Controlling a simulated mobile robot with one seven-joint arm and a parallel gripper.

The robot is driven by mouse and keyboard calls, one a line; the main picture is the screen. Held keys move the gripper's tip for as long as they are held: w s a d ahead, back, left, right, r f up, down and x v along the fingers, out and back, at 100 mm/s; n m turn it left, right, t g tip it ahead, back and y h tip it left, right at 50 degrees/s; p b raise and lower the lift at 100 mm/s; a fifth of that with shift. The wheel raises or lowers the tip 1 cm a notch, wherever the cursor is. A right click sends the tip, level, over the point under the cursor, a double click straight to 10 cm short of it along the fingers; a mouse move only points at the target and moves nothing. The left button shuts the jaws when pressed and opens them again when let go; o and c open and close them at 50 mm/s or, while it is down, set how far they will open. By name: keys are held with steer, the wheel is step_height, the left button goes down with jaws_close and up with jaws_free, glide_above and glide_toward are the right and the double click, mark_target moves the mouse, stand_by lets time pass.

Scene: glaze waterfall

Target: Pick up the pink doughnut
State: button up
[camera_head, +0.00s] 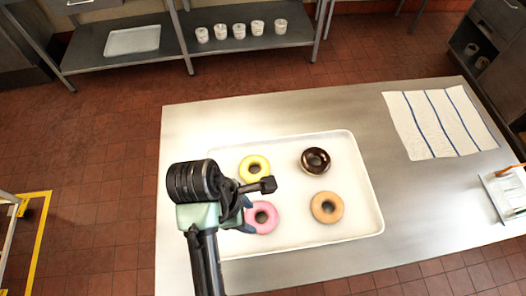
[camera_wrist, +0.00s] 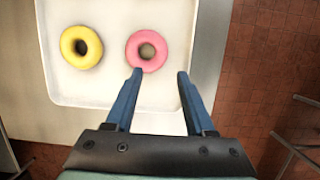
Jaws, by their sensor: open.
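The pink doughnut (camera_head: 263,217) lies flat on the white tray (camera_head: 352,215), at its front left in the head view. My gripper (camera_head: 258,193) hangs over the left part of the tray and covers part of the view near the pink doughnut. In the wrist view the pink doughnut (camera_wrist: 148,49) lies just ahead of my gripper (camera_wrist: 160,73). The two blue fingers are apart with nothing between them. The left fingertip overlaps the doughnut's lower edge in the picture. I cannot tell the height between them.
A yellow doughnut (camera_head: 254,168), a chocolate doughnut (camera_head: 315,161) and a tan doughnut (camera_head: 326,207) share the tray. The metal table (camera_head: 370,120) also bears a striped towel (camera_head: 436,123) and a small tray (camera_head: 507,196) at the right. A shelf with cups stands behind.

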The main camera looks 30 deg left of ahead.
glide_above(262, 227)
steer(key=s+a, duration=0.1)
steer(key=f, duration=0.6)
steer(key=shift+s+f, duration=0.2)
steer(key=shift+f, duration=0.1)
steer(key=shift+p+x, duration=0.55)
steer(key=shift+x, duration=2.45)
steer(key=shift+w+a, duration=0.15)
jaws_close()
